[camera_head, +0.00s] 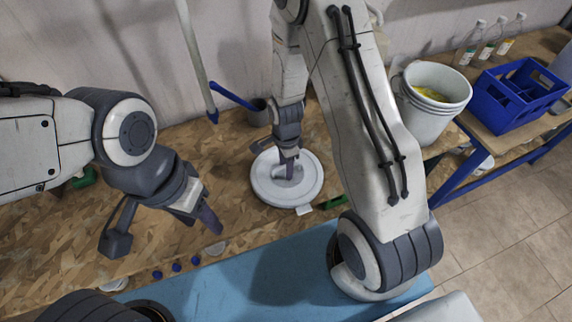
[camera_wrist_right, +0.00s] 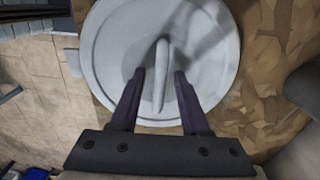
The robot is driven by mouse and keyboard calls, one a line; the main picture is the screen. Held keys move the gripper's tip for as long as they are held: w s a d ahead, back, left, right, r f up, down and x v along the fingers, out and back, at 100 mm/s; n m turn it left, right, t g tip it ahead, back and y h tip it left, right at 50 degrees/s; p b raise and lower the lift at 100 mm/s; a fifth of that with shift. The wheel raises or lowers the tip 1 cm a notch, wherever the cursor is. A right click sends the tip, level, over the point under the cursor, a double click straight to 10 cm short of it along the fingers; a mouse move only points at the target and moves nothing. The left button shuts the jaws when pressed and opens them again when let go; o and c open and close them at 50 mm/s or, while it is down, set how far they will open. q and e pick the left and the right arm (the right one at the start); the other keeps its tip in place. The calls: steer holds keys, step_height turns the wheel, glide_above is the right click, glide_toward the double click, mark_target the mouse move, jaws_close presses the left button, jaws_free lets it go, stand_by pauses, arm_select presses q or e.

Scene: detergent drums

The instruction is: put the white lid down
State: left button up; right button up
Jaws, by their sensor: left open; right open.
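The white lid (camera_head: 305,185) is a round disc lying on the wooden board surface in the middle of the head view. In the right wrist view the lid (camera_wrist_right: 110,50) fills the upper middle, with its upright handle (camera_wrist_right: 162,75) in the centre. My right gripper (camera_head: 287,172) is over the lid; in the wrist view its two fingers (camera_wrist_right: 158,100) stand apart on either side of the handle, with gaps showing. My left gripper (camera_head: 160,232) is open and empty at the left, above the board and away from the lid.
A white bucket (camera_head: 420,125) with yellow contents stands right of my right arm, near a blue crate (camera_head: 495,105) and several bottles (camera_head: 487,45). Small blue caps (camera_head: 176,267) lie at the front. The board between left gripper and lid is clear.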

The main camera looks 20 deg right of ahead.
step_height(320, 180, up, 12)
steer(key=s+a+r+n, duration=0.5)
steer(key=s+n, duration=0.4)
steer(key=n, duration=0.3)
steer(key=s+a+r+n+y, duration=0.1)
steer(key=s+a+r+n, duration=0.5)
steer(key=s+n, duration=0.4)
steer(key=a+n, duration=0.1)
steer(key=n, duration=0.2)
steer(key=shift+s+a+b, duration=0.2)
steer(key=shift+s+b, duration=0.1)
steer(key=shift+b, duration=0.05)
